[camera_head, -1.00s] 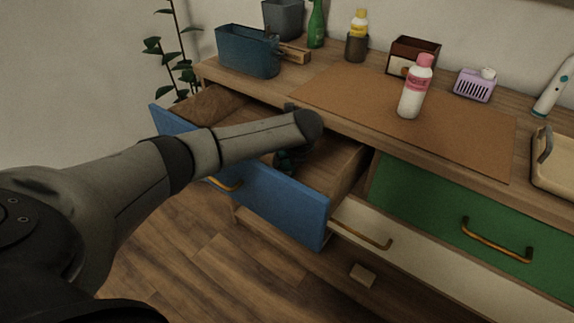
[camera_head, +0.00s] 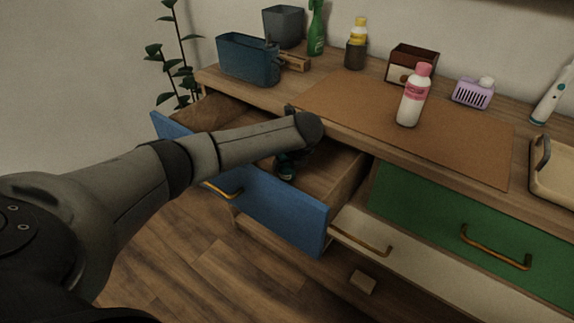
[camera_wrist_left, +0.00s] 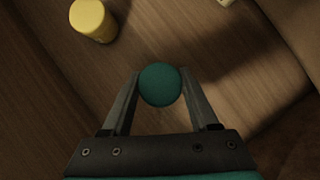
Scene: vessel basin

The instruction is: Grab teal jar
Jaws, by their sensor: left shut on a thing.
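The teal jar (camera_wrist_left: 160,84) shows from above as a round teal top between the fingers in the left wrist view. My left gripper (camera_wrist_left: 158,88) is shut on it, one finger on each side. In the head view my left arm reaches over the open blue drawer (camera_head: 270,205), and my gripper (camera_head: 286,166) points down inside it, partly hidden by the arm. The jar is hard to tell from the gripper there. Whether the jar touches the drawer floor cannot be told. My right gripper is not in view.
A yellow container (camera_wrist_left: 93,20) stands near the jar in the drawer. The drawer walls are close around the gripper. On the top above are a pink-capped white bottle (camera_head: 411,98) on a brown mat (camera_head: 350,105), and a blue bin (camera_head: 247,60).

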